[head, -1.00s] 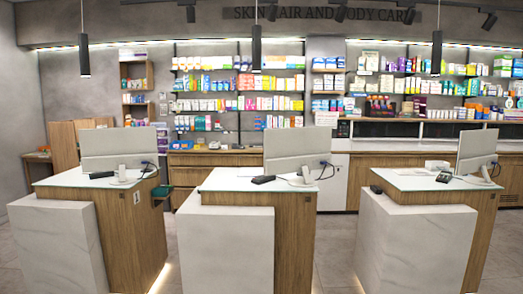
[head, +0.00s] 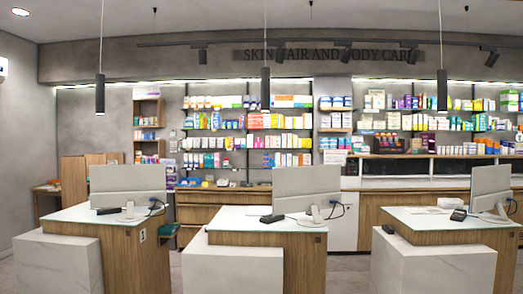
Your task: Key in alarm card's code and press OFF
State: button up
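I cannot make out an alarm card or an alarm keypad in the head view. A small white label (head: 143,235) is on the wooden side of the left counter, too small to read. Small dark devices lie on the left counter (head: 107,211), the middle counter (head: 271,218) and the right counter (head: 458,215); I cannot tell what they are. A bright white fitting (head: 3,68) is cut off at the left edge, on the wall. My gripper is not in view.
Three counters stand in a row, each with a monitor: left (head: 127,185), middle (head: 305,187), right (head: 491,187). Gaps of floor lie between them. A green tray-like thing (head: 168,230) sticks out beside the left counter. Stocked shelves (head: 247,124) line the back wall.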

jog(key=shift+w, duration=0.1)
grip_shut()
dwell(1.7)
